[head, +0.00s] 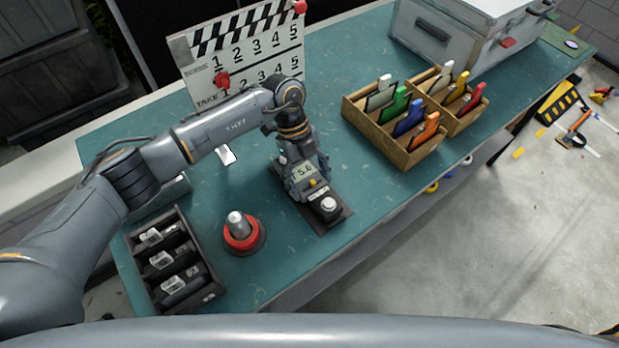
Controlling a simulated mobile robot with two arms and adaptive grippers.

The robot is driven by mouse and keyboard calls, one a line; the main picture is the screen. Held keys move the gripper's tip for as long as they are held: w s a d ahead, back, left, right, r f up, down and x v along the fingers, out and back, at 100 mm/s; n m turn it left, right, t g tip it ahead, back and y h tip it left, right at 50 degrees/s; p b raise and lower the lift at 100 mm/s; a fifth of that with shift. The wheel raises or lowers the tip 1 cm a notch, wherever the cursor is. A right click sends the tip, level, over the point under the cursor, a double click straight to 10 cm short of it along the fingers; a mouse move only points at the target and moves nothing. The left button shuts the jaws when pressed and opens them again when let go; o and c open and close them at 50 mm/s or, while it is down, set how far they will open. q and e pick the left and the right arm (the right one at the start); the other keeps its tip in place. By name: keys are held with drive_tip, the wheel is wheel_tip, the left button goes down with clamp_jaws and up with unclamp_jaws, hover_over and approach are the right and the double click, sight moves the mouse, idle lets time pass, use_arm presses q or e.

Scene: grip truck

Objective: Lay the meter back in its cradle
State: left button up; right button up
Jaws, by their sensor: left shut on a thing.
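The meter (304,173) is a small grey device with a display reading "T 5.6", a yellow button and a white dome toward its near end. My left gripper (299,163) comes down from above and is shut on the meter, covering its far end. The cradle (335,221) is a dark flat holder on the teal bench, directly under the meter. Its near edge and sides show; the rest is hidden by the meter and gripper. I cannot tell whether the meter touches the cradle's bottom. My right gripper is not in view.
A clapperboard (252,52) stands behind my arm. A wooden rack (406,152) with coloured tabs and a grey case (443,40) stand at right.

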use_arm(q)
drive_tip(key=shift+f, duration=0.3)
drive_tip(key=o, duration=1.5)
drive_tip(key=v, duration=1.2)
drive_tip(key=shift+s, duration=0.1)
drive_tip(key=shift+d, duration=0.1)
